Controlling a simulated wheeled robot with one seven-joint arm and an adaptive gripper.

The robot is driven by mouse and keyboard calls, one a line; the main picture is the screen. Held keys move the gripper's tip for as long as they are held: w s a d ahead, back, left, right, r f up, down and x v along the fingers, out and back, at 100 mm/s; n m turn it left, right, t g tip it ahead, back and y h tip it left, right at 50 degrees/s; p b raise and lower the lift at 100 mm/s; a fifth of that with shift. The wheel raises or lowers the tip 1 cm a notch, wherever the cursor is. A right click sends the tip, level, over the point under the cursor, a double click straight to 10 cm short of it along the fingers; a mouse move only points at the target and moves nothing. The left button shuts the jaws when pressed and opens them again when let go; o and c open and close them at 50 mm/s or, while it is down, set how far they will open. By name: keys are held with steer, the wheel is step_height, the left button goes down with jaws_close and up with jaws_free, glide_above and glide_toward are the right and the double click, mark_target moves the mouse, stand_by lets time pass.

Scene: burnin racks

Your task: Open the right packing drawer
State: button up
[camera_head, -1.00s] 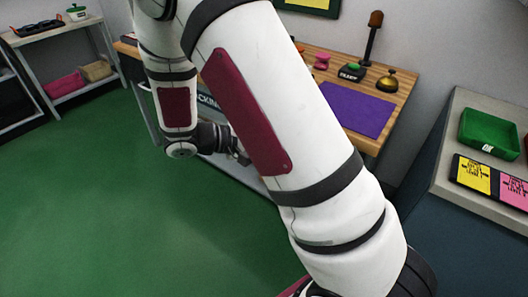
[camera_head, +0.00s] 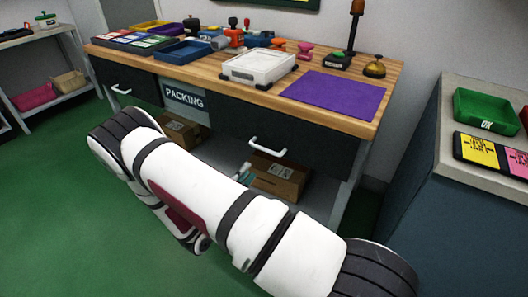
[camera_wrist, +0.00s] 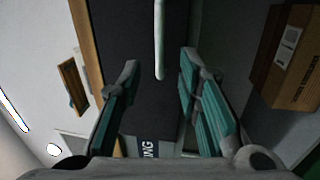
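The right packing drawer (camera_head: 315,147) has a dark front under the desk's wooden top and looks closed. Its pale bar handle (camera_head: 267,148) faces me; in the wrist view the handle (camera_wrist: 160,35) runs down from the top edge, and its end lies between my fingertips in the picture. My gripper (camera_wrist: 160,62) is open and empty, with one teal-padded finger on each side of the handle's line. I cannot tell how far the handle is in depth. In the head view my gripper (camera_head: 245,173) is mostly hidden behind my arm, just below and left of the handle.
A PACKING sign (camera_head: 185,97) separates this drawer from the left drawer (camera_head: 135,88). Cardboard boxes (camera_head: 278,177) sit on the shelf below. A purple mat (camera_head: 335,100) and a white tray (camera_head: 258,66) lie on the desk. A counter (camera_head: 445,150) stands at right; green floor is clear at left.

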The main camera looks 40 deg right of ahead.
mark_target(264, 150)
steer(key=b+x, duration=0.1)
steer(key=x, duration=1)
steer(key=shift+d+b, duration=0.2)
steer(key=shift+b, duration=0.2)
jaws_close()
